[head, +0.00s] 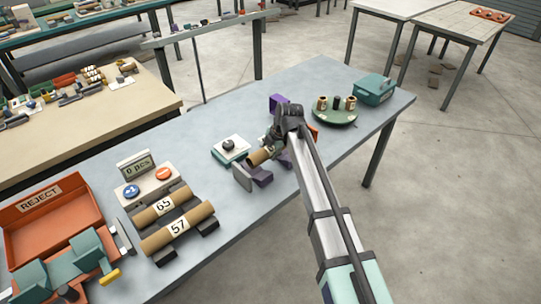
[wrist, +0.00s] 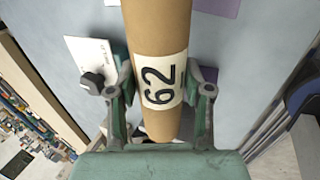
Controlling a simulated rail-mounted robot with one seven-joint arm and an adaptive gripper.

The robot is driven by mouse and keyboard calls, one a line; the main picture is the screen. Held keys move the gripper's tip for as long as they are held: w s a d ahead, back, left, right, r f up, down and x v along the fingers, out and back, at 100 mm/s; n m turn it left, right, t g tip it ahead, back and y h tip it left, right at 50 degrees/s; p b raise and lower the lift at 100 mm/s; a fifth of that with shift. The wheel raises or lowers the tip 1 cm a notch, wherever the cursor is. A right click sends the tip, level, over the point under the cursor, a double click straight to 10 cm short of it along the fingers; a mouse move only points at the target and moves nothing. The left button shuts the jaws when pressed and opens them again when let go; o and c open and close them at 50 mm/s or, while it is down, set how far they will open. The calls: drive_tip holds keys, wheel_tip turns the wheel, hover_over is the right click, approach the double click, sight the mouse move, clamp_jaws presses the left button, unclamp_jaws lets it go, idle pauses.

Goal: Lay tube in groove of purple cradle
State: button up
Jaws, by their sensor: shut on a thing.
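A brown cardboard tube (wrist: 160,35) labelled 62 lies between the two fingers of my gripper (wrist: 160,80) in the wrist view. The gripper is shut on it. In the head view my gripper (head: 281,136) is over the middle of the blue-grey table, and one end of the tube (head: 260,156) sticks out to its lower left. Purple cradle parts (head: 263,176) show below and beside that end, with another purple block (head: 276,101) behind the gripper. The arm hides the cradle's middle, and I cannot tell whether the tube touches the groove.
Tubes 65 (head: 162,206) and 57 (head: 178,227) lie on a rack to the left. A white-topped device with a dark knob (head: 229,147) stands just left of the gripper. A green round tray (head: 334,116) and a teal box (head: 374,91) stand right. An orange reject bin (head: 48,218) is far left.

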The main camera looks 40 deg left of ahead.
sight(270, 156)
wheel_tip(270, 156, down, 4)
drive_tip(key=shift+r+p, duration=0.25)
drive_tip(key=shift+p, duration=0.15)
drive_tip(key=shift+f+b, duration=0.45)
drive_tip(key=shift+f, duration=0.1)
drive_tip(key=shift+f, duration=0.1)
drive_tip(key=o, duration=1.2)
drive_tip(key=shift+c, duration=0.2)
drive_tip(key=shift+r, duration=0.2)
